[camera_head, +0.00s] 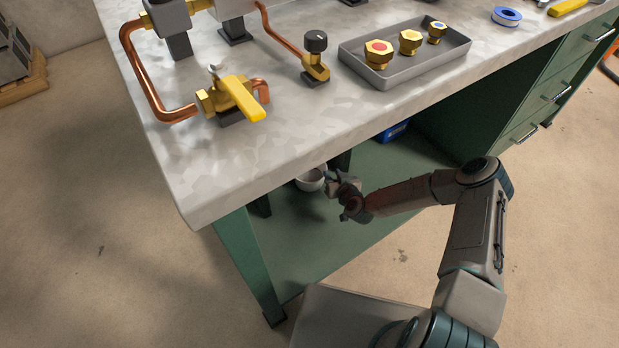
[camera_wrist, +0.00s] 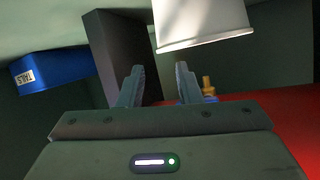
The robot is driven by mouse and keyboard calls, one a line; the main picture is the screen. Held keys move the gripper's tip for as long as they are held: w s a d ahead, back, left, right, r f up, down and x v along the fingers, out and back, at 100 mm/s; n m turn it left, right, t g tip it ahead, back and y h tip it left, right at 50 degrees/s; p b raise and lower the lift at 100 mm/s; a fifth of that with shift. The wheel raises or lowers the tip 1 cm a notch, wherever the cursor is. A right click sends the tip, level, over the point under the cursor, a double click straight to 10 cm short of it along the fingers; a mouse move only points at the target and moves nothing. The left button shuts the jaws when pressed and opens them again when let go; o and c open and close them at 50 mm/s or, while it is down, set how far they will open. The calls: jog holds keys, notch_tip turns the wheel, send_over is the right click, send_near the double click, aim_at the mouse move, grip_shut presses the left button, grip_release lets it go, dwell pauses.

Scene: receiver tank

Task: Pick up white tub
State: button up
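The white tub (camera_head: 309,181) is on the green lower shelf under the bench, partly hidden behind my gripper (camera_head: 332,176) in the head view. In the wrist view the white tub (camera_wrist: 203,22) is at the top, cut off by the frame edge, with its rim facing down in the picture. It lies beyond the fingertips and a little to their right. My gripper (camera_wrist: 158,75) is open in the wrist view, with a clear gap between its two fingers and nothing between them. I cannot tell whether a fingertip touches the tub.
A blue box (camera_wrist: 55,69) with a white label stands on the shelf; it also shows under the bench (camera_head: 394,130). A dark post (camera_wrist: 125,50) is near the fingers. The worktop (camera_head: 220,160) overhangs the shelf (camera_head: 290,235). A green leg (camera_head: 249,262) stands at the front.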

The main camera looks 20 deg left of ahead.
aim_at(326, 168)
jog(key=b+x, duration=0.1)
jog(key=x, duration=0.1)
jog(key=b+x, duration=0.1)
jog(key=x, duration=0.1)
jog(key=shift+a+f+b, duration=0.2)
jog(key=shift+f+b, duration=0.15)
jog(key=shift+f, duration=0.15)
jog(key=shift+w+a, duration=0.3)
jog(key=shift+w, duration=0.15)
grip_shut()
